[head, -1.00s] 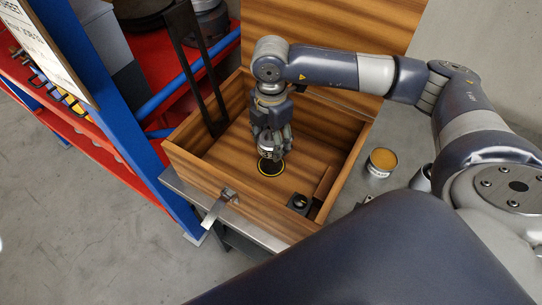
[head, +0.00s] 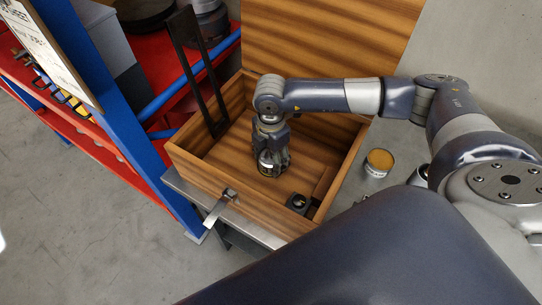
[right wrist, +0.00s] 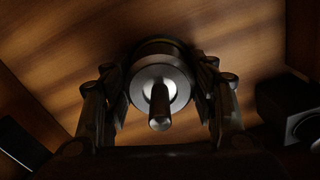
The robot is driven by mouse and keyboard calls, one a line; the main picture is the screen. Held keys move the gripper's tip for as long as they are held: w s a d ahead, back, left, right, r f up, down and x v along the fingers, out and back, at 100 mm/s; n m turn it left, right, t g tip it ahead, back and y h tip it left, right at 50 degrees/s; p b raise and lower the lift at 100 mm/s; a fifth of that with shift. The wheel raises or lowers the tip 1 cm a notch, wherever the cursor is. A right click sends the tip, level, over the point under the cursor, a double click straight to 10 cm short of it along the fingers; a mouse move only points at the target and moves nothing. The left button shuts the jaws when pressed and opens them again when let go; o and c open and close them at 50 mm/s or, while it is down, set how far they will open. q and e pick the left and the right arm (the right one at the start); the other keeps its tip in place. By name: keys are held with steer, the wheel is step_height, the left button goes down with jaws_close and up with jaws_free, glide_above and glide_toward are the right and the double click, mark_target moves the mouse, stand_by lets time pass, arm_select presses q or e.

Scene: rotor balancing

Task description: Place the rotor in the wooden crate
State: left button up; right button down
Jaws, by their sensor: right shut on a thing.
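The open wooden crate (head: 262,224) stands on a metal-edged table, its lid raised at the back. My right gripper (head: 270,170) points down inside the crate, low over the floor. In the right wrist view the rotor (right wrist: 176,76) shows as a round metal disc with a shaft pointing towards the camera, between the two fingers of my right gripper (right wrist: 160,108), which is shut on it. The gripper hides nearly all of the rotor in the head view. I cannot tell whether the rotor touches the crate floor. My left gripper is not in view.
A small black block (head: 298,203) sits in the crate's near right corner. A tall black frame (head: 197,75) stands at the crate's left side. An open tin (head: 379,163) is right of the crate. A red and blue rack (head: 130,120) is at left.

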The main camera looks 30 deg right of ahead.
steer(key=c, duration=0.6)
jaws_free()
steer(key=shift+c, duration=0.2)
steer(key=shift+r, duration=0.2)
step_height(320, 180, up, 10)
steer(key=b, duration=0.3)
steer(key=shift+r, duration=0.9)
